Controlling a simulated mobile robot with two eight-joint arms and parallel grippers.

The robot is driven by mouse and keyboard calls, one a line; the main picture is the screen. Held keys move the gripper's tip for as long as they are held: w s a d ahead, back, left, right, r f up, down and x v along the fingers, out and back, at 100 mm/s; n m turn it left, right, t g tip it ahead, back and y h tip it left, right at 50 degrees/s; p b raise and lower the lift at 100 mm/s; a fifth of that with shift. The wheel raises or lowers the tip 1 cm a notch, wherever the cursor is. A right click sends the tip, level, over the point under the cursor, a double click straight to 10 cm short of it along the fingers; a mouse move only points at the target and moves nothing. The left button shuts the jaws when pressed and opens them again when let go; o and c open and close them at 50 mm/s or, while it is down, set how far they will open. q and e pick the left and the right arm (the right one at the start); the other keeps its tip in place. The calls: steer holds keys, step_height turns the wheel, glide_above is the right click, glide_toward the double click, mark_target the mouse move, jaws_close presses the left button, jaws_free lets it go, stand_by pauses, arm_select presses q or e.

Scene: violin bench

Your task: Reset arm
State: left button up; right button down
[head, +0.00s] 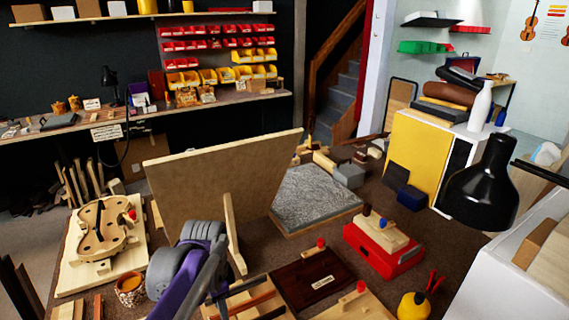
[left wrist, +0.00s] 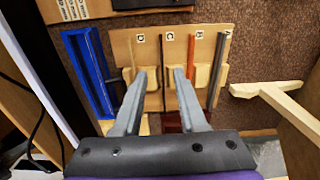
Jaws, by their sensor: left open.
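My left arm, purple and grey, comes into the lower middle of the head view, above the bench (head: 375,240). In the left wrist view my left gripper (left wrist: 160,78) has its two grey fingers apart, with nothing between them. It points down at a pale wooden rack (left wrist: 153,48) with small letter labels. The rack holds a reddish-brown strip (left wrist: 190,60) and a dark grey strip (left wrist: 219,70), both outside the fingers. The gap between fingertips and rack is hard to judge. My right gripper is in neither view.
A violin body in a wooden mould (head: 100,228) lies at left. An upright tan board (head: 215,180) stands behind my arm. A blue tray (left wrist: 88,70) flanks the rack.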

arm_select(q)
steer(key=s+d+r+n+t+p, duration=0.1)
steer(key=s+n+t+p, duration=0.4)
steer(key=s+n, duration=0.5)
steer(key=s+p, duration=0.2)
steer(key=s, duration=0.4)
steer(key=shift+r+n+p, duration=0.25)
steer(key=shift+n+p, duration=0.15)
